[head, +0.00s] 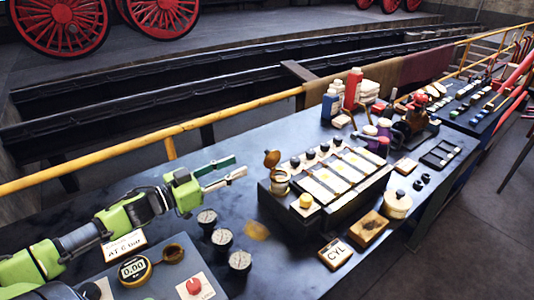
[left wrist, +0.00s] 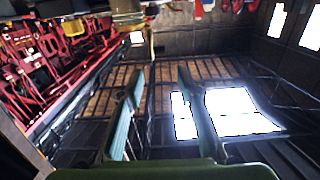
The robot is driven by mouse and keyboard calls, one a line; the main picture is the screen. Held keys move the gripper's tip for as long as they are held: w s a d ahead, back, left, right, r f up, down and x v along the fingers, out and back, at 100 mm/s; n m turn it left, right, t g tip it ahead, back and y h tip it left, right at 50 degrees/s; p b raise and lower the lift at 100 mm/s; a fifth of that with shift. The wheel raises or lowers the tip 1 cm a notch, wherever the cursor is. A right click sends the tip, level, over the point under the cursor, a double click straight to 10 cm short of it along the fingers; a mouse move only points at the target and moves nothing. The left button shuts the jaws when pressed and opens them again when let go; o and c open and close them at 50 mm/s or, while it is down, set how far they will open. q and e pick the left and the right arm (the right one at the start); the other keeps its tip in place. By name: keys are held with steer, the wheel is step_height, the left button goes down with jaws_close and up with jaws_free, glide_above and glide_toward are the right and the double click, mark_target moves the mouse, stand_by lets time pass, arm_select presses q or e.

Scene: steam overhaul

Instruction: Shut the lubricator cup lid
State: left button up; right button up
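The lubricator (head: 318,206) is a dark block on the bench with white plates on top. At its left end stands a small brass cup (head: 279,184). The cup's round brown lid (head: 272,159) stands raised above it, so the cup is open. My left gripper (head: 222,170) is to the left of the lid, apart from it, with fingers pointing right toward it. In the left wrist view its fingers (left wrist: 162,100) are spread with nothing between them. Brassy parts (left wrist: 130,14) show blurred at that view's top edge. My right gripper is not in view.
Several dial gauges (head: 222,238) stand below my left gripper. A yellow knob (head: 306,201) sits close to the cup. A CYL block (head: 333,253) and a round pot (head: 397,204) lie at the front. A yellow rail (head: 150,141) runs behind the bench.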

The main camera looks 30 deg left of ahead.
mark_target(267, 153)
arm_select(q)
steer(key=p+x, duration=0.1)
steer(key=x, duration=0.9)
steer(key=shift+w+r+p, duration=0.1)
steer(key=shift+r+p, duration=0.1)
steer(key=shift+p, duration=0.1)
steer(key=shift+x, duration=1)
steer(key=shift+f, duration=0.15)
